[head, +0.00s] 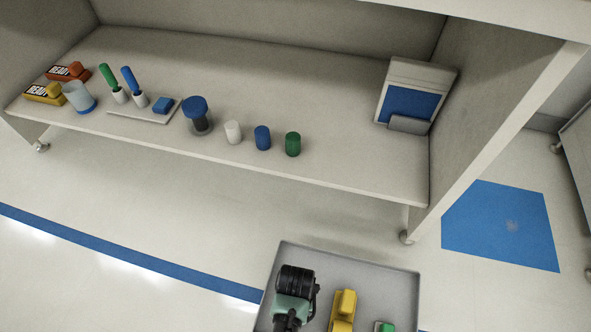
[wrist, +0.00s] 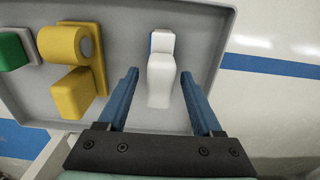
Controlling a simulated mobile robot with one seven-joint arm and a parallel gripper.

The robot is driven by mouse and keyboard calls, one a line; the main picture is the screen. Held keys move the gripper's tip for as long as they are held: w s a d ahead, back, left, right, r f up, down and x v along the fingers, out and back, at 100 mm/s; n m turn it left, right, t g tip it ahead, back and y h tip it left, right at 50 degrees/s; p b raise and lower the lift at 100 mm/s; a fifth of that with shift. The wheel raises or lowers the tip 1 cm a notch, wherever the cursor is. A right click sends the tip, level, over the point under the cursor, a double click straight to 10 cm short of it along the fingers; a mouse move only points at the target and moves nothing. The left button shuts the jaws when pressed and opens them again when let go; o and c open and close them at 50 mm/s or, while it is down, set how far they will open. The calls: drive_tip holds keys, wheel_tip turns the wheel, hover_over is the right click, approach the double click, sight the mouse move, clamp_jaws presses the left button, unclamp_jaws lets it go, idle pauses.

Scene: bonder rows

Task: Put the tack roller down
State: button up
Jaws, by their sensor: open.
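A white piece with a blue edge (wrist: 161,70), which looks like the tack roller, lies in the grey tray (wrist: 120,12) in the wrist view. My gripper (wrist: 160,75) is open, its two blue fingers spread on either side of the white piece with a gap showing at each side. I cannot tell how far the fingertips are above the tray floor. In the head view my wrist covers the left part of the tray (head: 395,262), so the white piece and my fingertips are hidden there.
The tray also holds a yellow item (head: 343,308) and a green one (head: 384,327). Beyond it is a shelf (head: 330,172) with a blue-lidded jar (head: 197,115), white, blue and green cylinders, handled tools and a white-blue box (head: 413,95). The shelf's front right has free room.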

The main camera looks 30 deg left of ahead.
wheel_tip(320, 180, up, 12)
drive_tip(key=p, duration=0.7)
drive_tip(key=shift+f, duration=0.15)
